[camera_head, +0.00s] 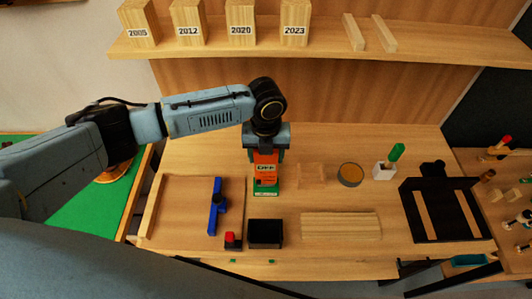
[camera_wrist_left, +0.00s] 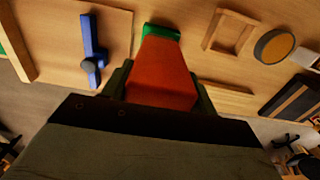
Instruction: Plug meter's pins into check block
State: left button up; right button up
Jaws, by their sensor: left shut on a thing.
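The orange meter (camera_head: 265,166), with a label or display on its face, is upright in my left gripper (camera_head: 266,150). The gripper is shut on its upper part. The green check block (camera_head: 266,190) is directly below the meter on the bench. In the left wrist view the meter (camera_wrist_left: 162,75) lies between the fingers of the gripper (camera_wrist_left: 160,92), and the green block (camera_wrist_left: 162,31) shows past its far end. The meter's pins are hidden, and I cannot tell whether they are in the block. My right gripper is not in view.
A blue tool (camera_head: 215,206) lies left of the block. A black box (camera_head: 265,233) and a red-and-black item (camera_head: 233,241) stand in front. A wooden frame (camera_head: 311,176), a round tin (camera_head: 350,174) and a white holder (camera_head: 384,170) are to the right.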

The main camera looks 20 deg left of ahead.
pick_arm(q)
jog(key=shift+f+b, duration=0.3)
jog(key=shift+f, duration=0.25)
dwell(1.1)
